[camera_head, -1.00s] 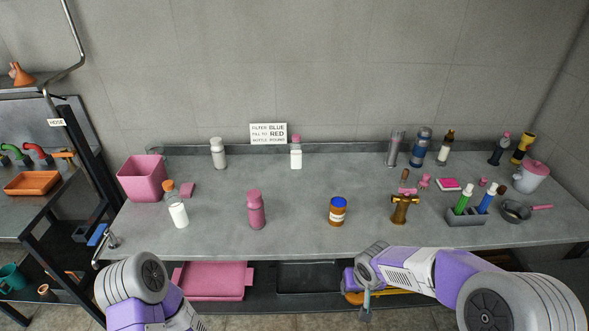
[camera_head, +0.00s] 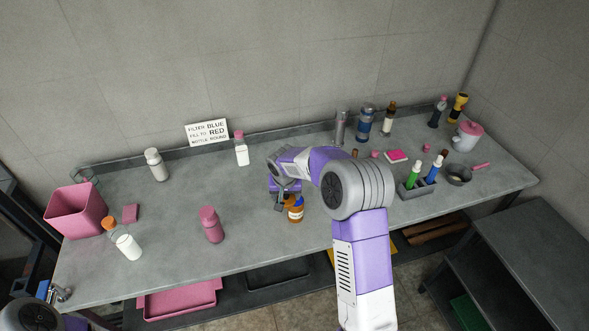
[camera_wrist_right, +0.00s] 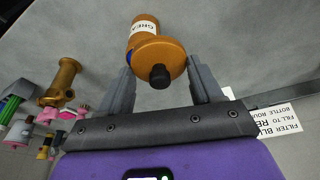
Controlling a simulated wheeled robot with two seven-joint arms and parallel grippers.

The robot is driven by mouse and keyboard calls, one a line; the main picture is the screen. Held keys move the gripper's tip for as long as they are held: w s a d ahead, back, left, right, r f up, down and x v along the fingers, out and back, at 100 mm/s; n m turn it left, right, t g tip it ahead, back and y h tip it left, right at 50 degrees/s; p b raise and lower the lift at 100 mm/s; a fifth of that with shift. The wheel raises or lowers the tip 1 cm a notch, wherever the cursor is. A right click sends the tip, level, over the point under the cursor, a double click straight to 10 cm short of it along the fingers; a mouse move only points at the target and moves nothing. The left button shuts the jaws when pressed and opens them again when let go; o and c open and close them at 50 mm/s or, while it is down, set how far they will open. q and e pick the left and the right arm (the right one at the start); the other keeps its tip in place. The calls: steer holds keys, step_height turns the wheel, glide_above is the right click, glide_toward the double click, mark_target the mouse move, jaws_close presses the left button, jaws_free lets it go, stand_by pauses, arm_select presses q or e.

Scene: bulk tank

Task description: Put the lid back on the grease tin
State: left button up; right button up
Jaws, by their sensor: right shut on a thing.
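The grease tin (camera_head: 295,214) is a small orange-brown jar with a white label, standing upright near the middle of the bench. A blue patch shows at its top, partly hidden by my right gripper (camera_head: 283,201). In the right wrist view the tin (camera_wrist_right: 143,27) shows its label beyond an orange round lid (camera_wrist_right: 150,52) with a black knob. My right gripper (camera_wrist_right: 160,70) is shut on the lid, one finger on each side. The lid is at the tin's top end; I cannot tell whether they touch. My left gripper is out of view.
A pink bottle (camera_head: 211,225) stands left of the tin. A pen holder (camera_head: 414,190) and a small pan (camera_head: 459,175) are to the right. The brass fitting (camera_wrist_right: 62,82) shows beside my right gripper in the wrist view.

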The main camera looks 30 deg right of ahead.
steer(key=shift+m, duration=0.9)
steer(key=shift+w+d+f+b, duration=0.1)
steer(key=shift+w+d+f, duration=0.3)
steer(key=shift+d, duration=0.4)
steer(key=shift+w+d+f+b, duration=0.15)
steer(key=shift+w+d+f, duration=0.25)
steer(key=shift+d, duration=0.4)
steer(key=shift+w+d+f+b, duration=0.1)
steer(key=shift+w+d+f, duration=0.15)
steer(key=shift+d+f, duration=0.4)
arm_select(q)
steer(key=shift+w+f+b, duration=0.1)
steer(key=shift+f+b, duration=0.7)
steer(key=shift+b, duration=0.15)
arm_select(e)
steer(key=shift+s+x, duration=0.25)
steer(key=shift+x, duration=0.75)
arm_select(q)
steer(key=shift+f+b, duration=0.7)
steer(key=shift+b, duration=0.05)
arm_select(e)
steer(key=shift+f, duration=0.2)
steer(key=o, duration=1.1)
steer(key=shift+o, duration=0.4)
